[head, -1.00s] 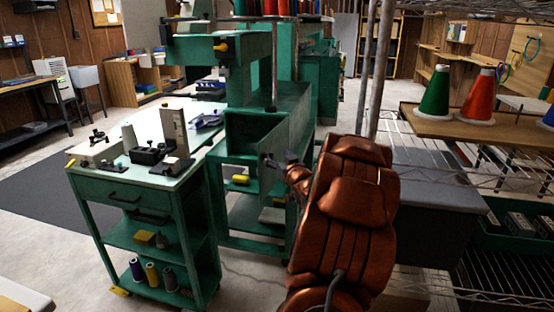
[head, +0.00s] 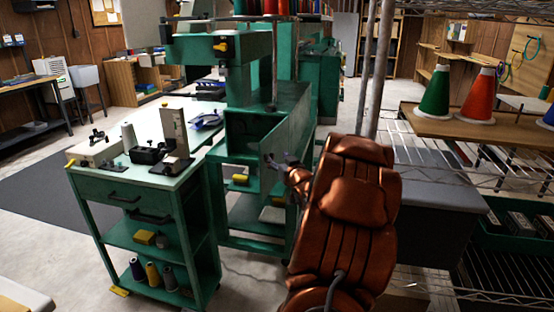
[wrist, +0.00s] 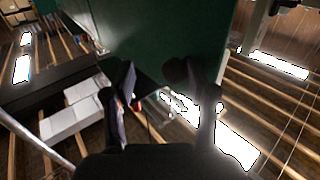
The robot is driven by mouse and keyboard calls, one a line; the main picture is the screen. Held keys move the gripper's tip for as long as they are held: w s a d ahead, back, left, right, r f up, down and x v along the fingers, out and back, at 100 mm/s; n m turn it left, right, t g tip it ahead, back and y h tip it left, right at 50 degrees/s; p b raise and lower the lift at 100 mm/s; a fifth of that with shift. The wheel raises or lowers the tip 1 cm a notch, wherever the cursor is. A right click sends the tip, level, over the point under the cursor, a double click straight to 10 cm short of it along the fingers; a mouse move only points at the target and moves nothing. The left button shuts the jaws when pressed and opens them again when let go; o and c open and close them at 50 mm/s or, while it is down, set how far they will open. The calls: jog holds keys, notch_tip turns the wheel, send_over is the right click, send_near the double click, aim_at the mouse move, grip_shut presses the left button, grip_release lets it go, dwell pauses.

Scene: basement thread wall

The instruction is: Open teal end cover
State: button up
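The teal end cover (head: 291,130) is a flat panel at the near end of the green machine's lower arm. It stands swung out at an angle, with a dark recess (head: 240,131) showing to its left. In the wrist view the teal panel (wrist: 165,35) fills the upper middle. My gripper (head: 272,162) is at the panel's lower near corner. In the wrist view my gripper (wrist: 155,85) has its two fingers apart, with the panel's lower edge behind or between them. I cannot tell whether they touch it. My copper-coloured arm hides part of the machine stand.
A green cart (head: 145,205) with tools on top stands at the left. A wire rack with a grey bin (head: 435,185) and thread cones (head: 436,92) is close on the right. A metal post (head: 380,70) rises behind my arm.

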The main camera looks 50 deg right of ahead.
jog(key=v, duration=1.1)
jog(key=shift+s+a, duration=0.15)
jog(key=shift+s, duration=0.05)
